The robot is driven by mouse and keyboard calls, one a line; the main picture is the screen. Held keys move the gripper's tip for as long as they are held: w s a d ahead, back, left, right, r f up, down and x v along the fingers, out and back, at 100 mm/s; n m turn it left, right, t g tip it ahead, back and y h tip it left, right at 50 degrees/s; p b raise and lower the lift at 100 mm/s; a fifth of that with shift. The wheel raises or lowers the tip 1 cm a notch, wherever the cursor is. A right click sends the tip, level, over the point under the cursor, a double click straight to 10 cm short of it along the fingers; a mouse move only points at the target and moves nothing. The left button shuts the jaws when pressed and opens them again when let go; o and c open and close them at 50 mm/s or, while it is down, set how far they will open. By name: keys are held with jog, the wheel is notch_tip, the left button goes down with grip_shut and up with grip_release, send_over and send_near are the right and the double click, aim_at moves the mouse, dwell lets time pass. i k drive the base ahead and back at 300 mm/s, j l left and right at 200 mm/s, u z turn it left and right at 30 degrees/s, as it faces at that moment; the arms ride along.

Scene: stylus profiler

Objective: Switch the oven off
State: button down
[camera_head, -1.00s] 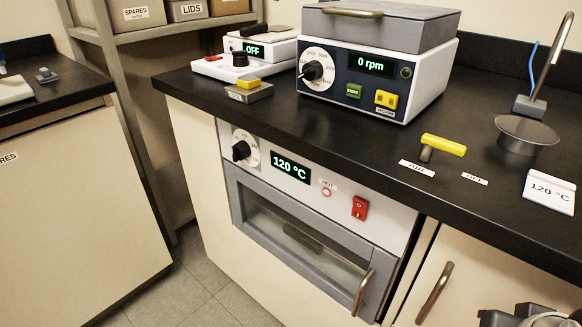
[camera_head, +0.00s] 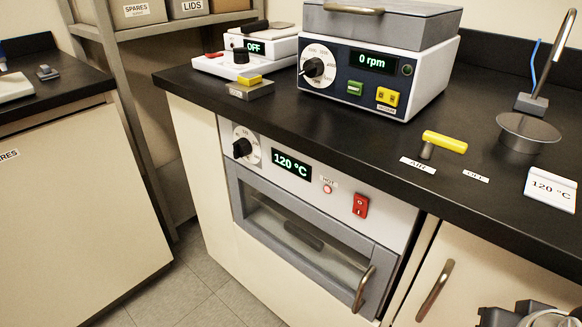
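The oven (camera_head: 230,172) is built in under the black counter, with its door shut. Its green display (camera_head: 291,165) reads 120 °C. A red rocker switch (camera_head: 360,205) sits on the right of its front panel; its marks are too small to read surely. A small pinkish lamp (camera_head: 327,189) labelled HOT is left of the switch. A black knob (camera_head: 242,148) is at the panel's left. Grey and white parts, seemingly my gripper (camera_head: 528,314), show at the bottom right edge, cut off and well apart from the switch. Its fingers cannot be made out.
The oven door handle (camera_head: 363,289) and a cupboard handle (camera_head: 434,290) stick out in front. On the counter (camera_head: 330,135) are a 0 rpm device (camera_head: 372,85), a yellow-handled valve (camera_head: 445,142) and a 120 °C card (camera_head: 550,190). Floor (camera_head: 205,290) shows clear at lower left.

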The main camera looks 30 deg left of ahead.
aim_at(361, 205)
jog(key=k+j, duration=0.25)
jog(key=j, duration=0.15)
jog(key=k+j, duration=0.3)
jog(key=j, duration=0.15)
jog(key=k+j, duration=0.25)
jog(key=j, duration=0.15)
jog(key=k+j, duration=0.3)
jog(key=j, duration=0.15)
